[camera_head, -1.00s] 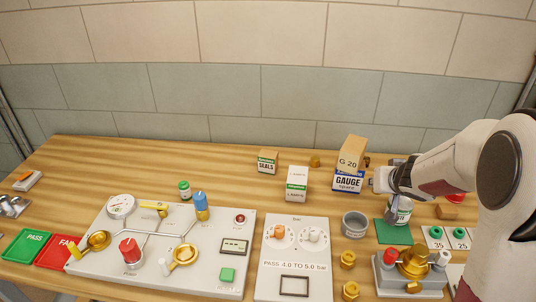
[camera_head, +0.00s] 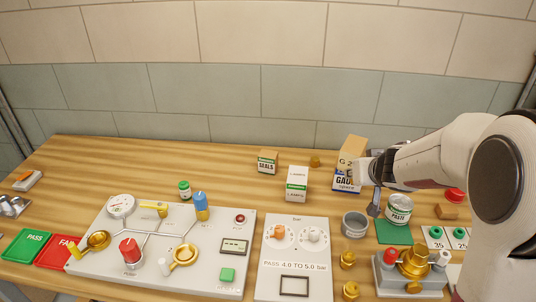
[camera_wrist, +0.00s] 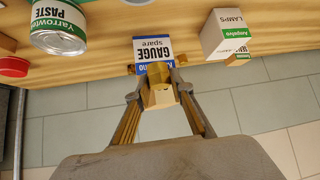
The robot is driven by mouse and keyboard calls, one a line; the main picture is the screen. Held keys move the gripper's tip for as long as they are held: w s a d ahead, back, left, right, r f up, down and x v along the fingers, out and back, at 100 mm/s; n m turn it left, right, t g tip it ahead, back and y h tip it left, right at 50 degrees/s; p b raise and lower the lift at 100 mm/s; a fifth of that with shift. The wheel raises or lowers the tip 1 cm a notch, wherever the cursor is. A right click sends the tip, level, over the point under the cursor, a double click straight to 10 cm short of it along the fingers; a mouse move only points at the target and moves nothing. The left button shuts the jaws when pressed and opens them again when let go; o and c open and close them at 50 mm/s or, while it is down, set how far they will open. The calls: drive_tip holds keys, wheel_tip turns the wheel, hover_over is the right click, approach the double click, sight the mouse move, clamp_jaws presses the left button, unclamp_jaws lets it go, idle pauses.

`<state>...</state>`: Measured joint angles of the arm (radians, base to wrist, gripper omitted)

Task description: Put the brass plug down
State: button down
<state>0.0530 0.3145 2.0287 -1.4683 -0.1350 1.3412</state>
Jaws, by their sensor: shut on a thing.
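The brass plug (camera_wrist: 162,70) shows in the wrist view between my fingertips, in front of the gauge box. My gripper (camera_wrist: 160,86) is shut on it. In the head view my gripper (camera_head: 376,194) is in front of the right side of the gauge box, left of the paste can, and the plug cannot be made out there. Whether the plug touches anything below it cannot be told.
The gauge box (camera_head: 345,184) carries a tan G 20 box (camera_head: 352,148). The paste can (camera_head: 398,209) stands close to my gripper by a green mat (camera_head: 392,234). A grey cup (camera_head: 354,224) and lamps box (camera_head: 297,184) are nearby. Open wood lies at the back left.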

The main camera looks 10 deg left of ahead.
drive_tip(key=w+a+n, duration=0.1)
drive_tip(key=w+a, duration=0.1)
drive_tip(key=a, duration=0.4)
wheel_tip(320, 180, up, 6)
drive_tip(key=f+n+g+y, duration=0.1)
drive_tip(key=n+g+y, duration=0.2)
drive_tip(key=n+y, duration=0.3)
hover_over(268, 153)
drive_tip(key=shift+s+r+n+h, duration=0.1)
drive_tip(key=shift+r+n+h, duration=0.15)
drive_tip(key=shift+n+h, duration=0.05)
drive_tip(key=shift+f, duration=0.1)
drive_tip(key=shift+f, duration=3.05)
drive_tip(key=shift+f, duration=0.1)
drive_tip(key=shift+f, duration=1.8)
drive_tip(key=shift+f, duration=0.15)
